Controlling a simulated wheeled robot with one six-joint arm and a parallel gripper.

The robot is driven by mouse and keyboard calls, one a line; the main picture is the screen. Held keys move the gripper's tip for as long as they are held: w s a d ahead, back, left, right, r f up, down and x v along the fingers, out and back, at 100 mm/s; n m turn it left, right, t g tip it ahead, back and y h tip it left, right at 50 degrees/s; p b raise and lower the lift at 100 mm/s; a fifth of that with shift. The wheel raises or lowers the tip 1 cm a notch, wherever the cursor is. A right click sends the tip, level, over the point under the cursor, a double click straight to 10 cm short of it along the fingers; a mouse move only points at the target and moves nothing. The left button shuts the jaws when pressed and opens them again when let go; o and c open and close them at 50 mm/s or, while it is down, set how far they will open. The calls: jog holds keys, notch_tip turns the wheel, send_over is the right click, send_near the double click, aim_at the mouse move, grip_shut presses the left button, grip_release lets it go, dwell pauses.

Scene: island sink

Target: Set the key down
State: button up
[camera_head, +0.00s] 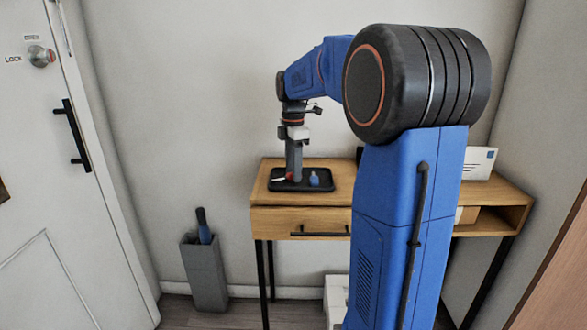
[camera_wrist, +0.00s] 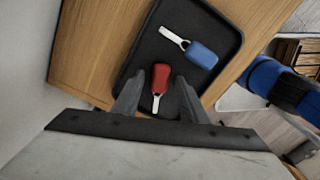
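A red key fob (camera_wrist: 160,77) with a pale metal end lies in a black tray (camera_wrist: 146,53) on the wooden table. It also shows as a small red spot beside the fingers in the head view (camera_head: 289,176). A blue key fob (camera_wrist: 201,54) with a pale metal end lies in the same tray, up and to the right in the wrist view. My gripper (camera_wrist: 159,80) points down over the tray, its fingers apart on either side of the red fob, with a visible gap on both sides. In the head view, my gripper (camera_head: 293,178) reaches the tray.
The wooden table (camera_head: 265,194) has a drawer below the tray and an open shelf at right. A white envelope (camera_head: 481,163) stands at its right. A grey stand (camera_head: 206,276) is on the floor at left, near the white door (camera_head: 60,200).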

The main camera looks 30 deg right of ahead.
jog(key=shift+r, duration=0.1)
notch_tip(320, 180, up, 12)
jog(key=s+a+f+m+t, duration=0.1)
jog(key=s+a+f+m, duration=0.15)
jog(key=s+a, duration=0.4)
jog(key=s+a+f+m+t, duration=0.1)
jog(key=s+a+f+m, duration=0.2)
jog(key=s+f, duration=0.3)
jog(key=s+a+f+m+t, duration=0.1)
jog(key=s+a+f+m, duration=0.3)
jog(key=s, duration=0.6)
jog(key=s+a+f+m+t, duration=0.1)
jog(key=s+a+f+m, duration=0.2)
jog(key=s+f+m, duration=0.3)
jog(key=shift+s+a+f+t, duration=0.25)
jog(key=shift+s+f+t, duration=0.15)
jog(key=shift+s+f, duration=0.55)
